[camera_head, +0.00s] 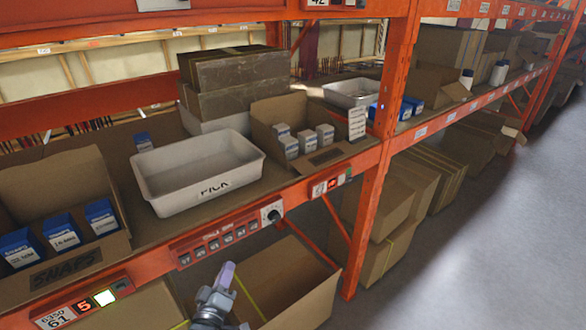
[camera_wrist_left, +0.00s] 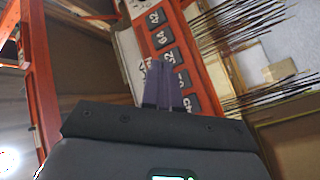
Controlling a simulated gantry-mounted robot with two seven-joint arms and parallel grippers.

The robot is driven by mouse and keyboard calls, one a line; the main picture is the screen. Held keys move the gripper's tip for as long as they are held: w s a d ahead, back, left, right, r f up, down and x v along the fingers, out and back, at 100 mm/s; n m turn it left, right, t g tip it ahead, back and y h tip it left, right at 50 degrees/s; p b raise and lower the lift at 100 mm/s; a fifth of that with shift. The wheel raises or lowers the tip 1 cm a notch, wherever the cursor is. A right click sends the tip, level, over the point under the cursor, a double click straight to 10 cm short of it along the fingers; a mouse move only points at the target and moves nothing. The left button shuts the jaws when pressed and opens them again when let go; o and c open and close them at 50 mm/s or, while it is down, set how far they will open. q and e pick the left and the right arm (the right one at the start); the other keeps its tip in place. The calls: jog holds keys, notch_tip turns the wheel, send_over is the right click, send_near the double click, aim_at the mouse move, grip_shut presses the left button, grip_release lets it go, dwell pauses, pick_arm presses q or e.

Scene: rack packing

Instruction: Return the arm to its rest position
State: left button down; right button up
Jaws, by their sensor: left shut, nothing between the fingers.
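My left gripper (camera_head: 226,276) is low in the head view, in front of the orange shelf edge and above the open cardboard box (camera_head: 297,277) on the lower level. Its fingers are shut together with nothing between them. In the left wrist view the left gripper (camera_wrist_left: 162,68) shows its two purple-grey fingers side by side, pointing at the orange beam (camera_wrist_left: 193,57) with its number labels. My right gripper is in neither view.
A white tray (camera_head: 196,170) sits empty on the shelf. A cardboard box of blue boxes (camera_head: 61,232) stands left of it and a carton of small white boxes (camera_head: 307,142) right. An orange upright (camera_head: 379,160) stands to the right. The grey aisle floor (camera_head: 480,250) is clear.

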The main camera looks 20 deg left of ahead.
pick_arm(q)
jog(key=s+d+f+m+g+h+p, duration=0.1)
jog(key=s+d+m+g, duration=0.3)
jog(key=s, duration=0.4)
jog(key=s+d+f+m+g+h+p, duration=0.1)
jog(key=s+d+m+g+p, duration=0.3)
jog(key=s, duration=0.5)
jog(key=s+d+f+m+g+h+p, duration=0.1)
jog(key=s+d+m+g, duration=0.3)
jog(key=s, duration=0.5)
jog(key=m+g+h+p, duration=0.1)
jog(key=m+g, duration=0.1)
jog(key=shift+s+f+g, duration=0.2)
jog(key=shift+f+g, duration=0.1)
jog(key=shift+g, duration=0.1)
